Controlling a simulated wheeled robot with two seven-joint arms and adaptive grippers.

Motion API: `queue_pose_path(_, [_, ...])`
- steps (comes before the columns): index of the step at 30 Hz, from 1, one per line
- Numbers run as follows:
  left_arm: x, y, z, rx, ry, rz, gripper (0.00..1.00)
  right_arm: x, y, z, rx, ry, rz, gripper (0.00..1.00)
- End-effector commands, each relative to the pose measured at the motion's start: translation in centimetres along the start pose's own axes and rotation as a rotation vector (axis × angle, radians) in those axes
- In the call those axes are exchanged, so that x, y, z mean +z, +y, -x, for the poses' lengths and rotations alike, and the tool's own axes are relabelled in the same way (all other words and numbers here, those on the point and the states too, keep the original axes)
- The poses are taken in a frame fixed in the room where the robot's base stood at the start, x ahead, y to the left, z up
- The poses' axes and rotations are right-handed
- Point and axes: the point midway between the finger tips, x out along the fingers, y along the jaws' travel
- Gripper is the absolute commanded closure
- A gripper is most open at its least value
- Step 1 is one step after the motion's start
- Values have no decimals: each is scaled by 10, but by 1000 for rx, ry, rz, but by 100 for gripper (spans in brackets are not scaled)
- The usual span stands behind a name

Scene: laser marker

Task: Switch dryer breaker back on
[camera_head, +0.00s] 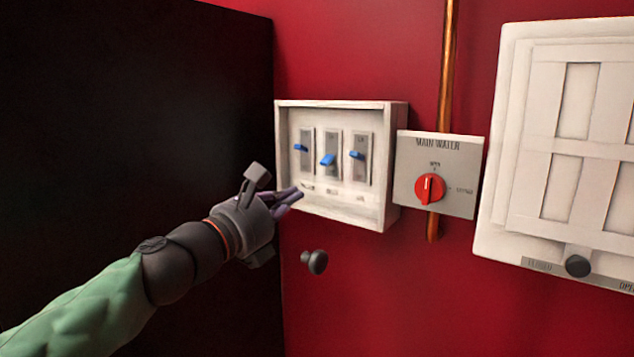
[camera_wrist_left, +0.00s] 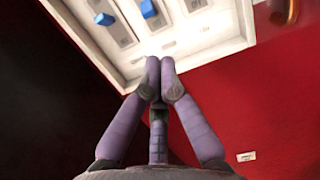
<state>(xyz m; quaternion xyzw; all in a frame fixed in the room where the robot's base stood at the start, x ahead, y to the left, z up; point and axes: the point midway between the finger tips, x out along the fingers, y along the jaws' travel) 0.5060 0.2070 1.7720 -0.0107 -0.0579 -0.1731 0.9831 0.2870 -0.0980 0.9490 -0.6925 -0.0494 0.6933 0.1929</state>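A white breaker box (camera_head: 390,165) on the red wall holds three switches with blue levers. The middle lever (camera_head: 327,160) sits lower than the left lever (camera_head: 300,147) and the right lever (camera_head: 357,155). The labels under them are too blurred to read. My left gripper (camera_head: 297,195) is at the box's lower left, below the levers and apart from them. In the left wrist view its purple fingers (camera_wrist_left: 163,80) are together with nothing between them. Two blue levers (camera_wrist_left: 148,9) show beyond the fingertips there. My right gripper is not in view.
A main water panel (camera_head: 460,190) with a red dial (camera_head: 430,188) is right of the box, in front of a copper pipe (camera_head: 449,60). A white louvred panel (camera_head: 505,190) is farther right. A dark round knob (camera_head: 314,262) sticks out below the box.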

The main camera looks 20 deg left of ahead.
Motion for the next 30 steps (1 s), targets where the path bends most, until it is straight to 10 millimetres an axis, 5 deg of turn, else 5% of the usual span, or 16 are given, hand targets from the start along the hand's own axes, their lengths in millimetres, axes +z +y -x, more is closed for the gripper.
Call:
queue_pose_path(18, [0,0,-85,0,1,0,100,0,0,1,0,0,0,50])
queue_pose_path(30, [0,0,-99,0,0,-1,100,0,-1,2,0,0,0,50])
